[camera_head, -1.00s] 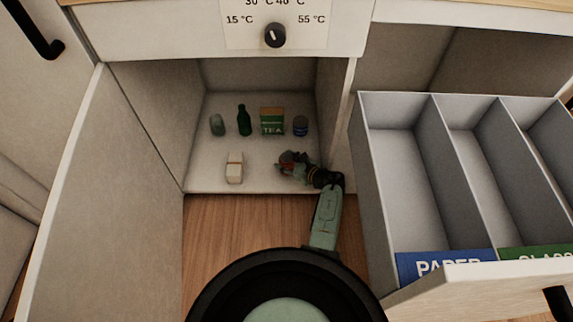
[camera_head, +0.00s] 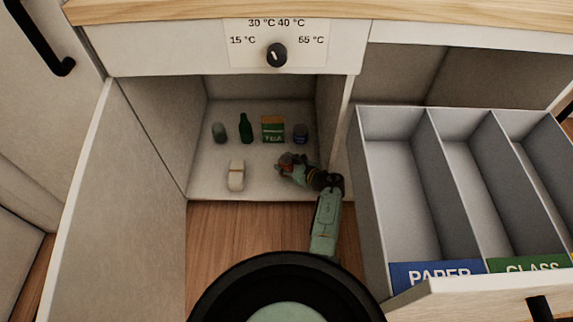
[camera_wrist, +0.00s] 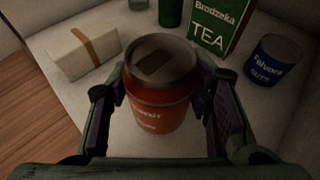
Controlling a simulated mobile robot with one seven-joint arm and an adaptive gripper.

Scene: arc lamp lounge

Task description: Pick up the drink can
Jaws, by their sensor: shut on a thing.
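The drink can, red-orange with a dark grey top, stands between my fingers in the wrist view (camera_wrist: 160,95). It looks upright over the white cabinet floor; I cannot tell whether its base touches it. My gripper (camera_wrist: 160,110) is shut on the can, one finger against each side. In the head view my gripper (camera_head: 287,165) is low at the right side of the open cabinet. There the can is mostly hidden by the gripper, with only a bit of red showing.
Behind stand a green TEA box (camera_head: 273,129), a blue tin (camera_head: 300,134), a green bottle (camera_head: 245,128) and a grey-green jar (camera_head: 219,132). A white block with a tan band (camera_head: 236,175) lies left. The right cabinet wall is close. An open sorting drawer (camera_head: 400,200) stands right.

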